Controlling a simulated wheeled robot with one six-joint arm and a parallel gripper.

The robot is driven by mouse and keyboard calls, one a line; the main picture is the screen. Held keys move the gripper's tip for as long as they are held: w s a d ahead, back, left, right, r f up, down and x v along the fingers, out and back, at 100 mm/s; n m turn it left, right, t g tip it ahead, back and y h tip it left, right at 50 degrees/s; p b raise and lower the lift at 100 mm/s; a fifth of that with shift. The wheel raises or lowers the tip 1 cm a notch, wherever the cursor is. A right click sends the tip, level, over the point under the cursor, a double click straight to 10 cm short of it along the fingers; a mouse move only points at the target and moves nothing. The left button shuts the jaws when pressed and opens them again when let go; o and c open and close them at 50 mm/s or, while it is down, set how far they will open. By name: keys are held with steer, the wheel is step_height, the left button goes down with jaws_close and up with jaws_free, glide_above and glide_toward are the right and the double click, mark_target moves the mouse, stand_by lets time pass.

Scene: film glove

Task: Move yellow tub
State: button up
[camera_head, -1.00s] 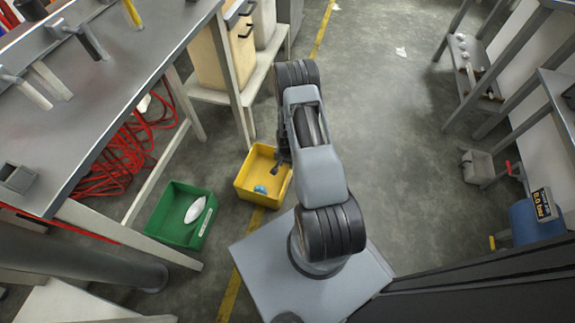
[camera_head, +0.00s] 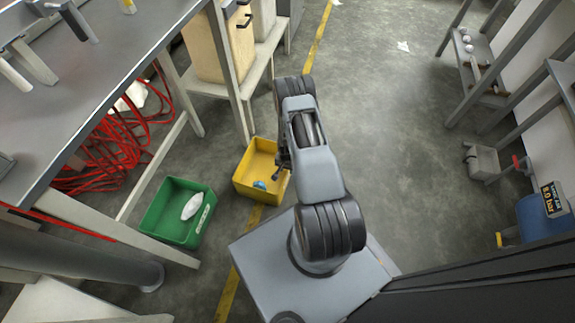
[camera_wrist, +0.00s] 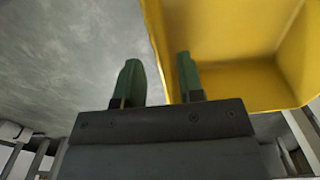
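The yellow tub (camera_head: 245,184) stands on the floor left of my arm, with a small blue item (camera_head: 259,185) inside it. My gripper (camera_head: 280,174) is at the tub's right side in the head view, partly hidden by my arm. In the wrist view my gripper (camera_wrist: 158,82) has its two dark green fingers apart. The edge of the yellow tub (camera_wrist: 225,45) runs between them, one finger over the floor and one over the tub's inside. A gap shows between the left finger and the tub's wall.
A green tub (camera_head: 153,226) with a white item (camera_head: 191,207) stands to the left. A grey workbench (camera_head: 100,75) with red hose (camera_head: 110,150) beneath it is at the left. A shelf (camera_head: 478,80) stands far right.

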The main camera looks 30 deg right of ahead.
mark_target(287, 173)
steer(key=shift+f+b, duration=0.75)
steer(key=shift+f, duration=1.4)
jaws_close()
